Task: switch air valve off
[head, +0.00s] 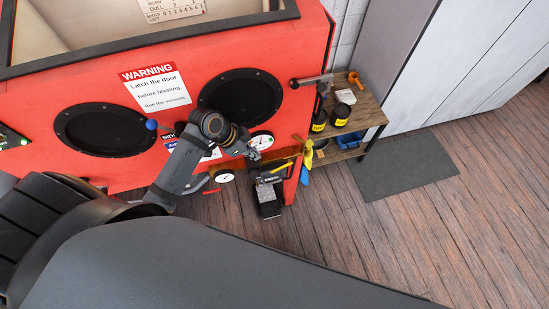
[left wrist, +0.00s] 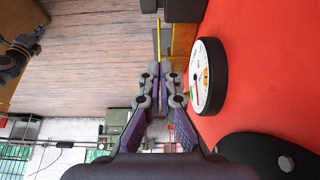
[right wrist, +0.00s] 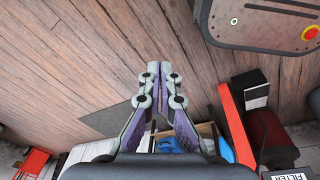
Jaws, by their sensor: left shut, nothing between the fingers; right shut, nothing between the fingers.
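A thin yellow lever (head: 282,167), which looks like the air valve's handle, is at the lower right of the red cabinet's front. In the left wrist view the yellow lever (left wrist: 158,38) stands just beyond my left fingertips; I cannot tell whether they touch. My left gripper (head: 252,157) is beside the cabinet front, below a round gauge. Its fingers (left wrist: 160,68) are together and hold nothing. The valve body is mostly hidden behind the gripper. My right gripper (right wrist: 159,68) is shut and empty over the wood floor, and I cannot make it out in the head view.
The red blasting cabinet (head: 285,50) has two dark round ports and a warning sign. A gauge (head: 261,140) shows close to the left gripper, also in the left wrist view (left wrist: 210,77). A small wooden shelf (head: 370,107) stands right; a grey mat (head: 405,167) lies on open floor.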

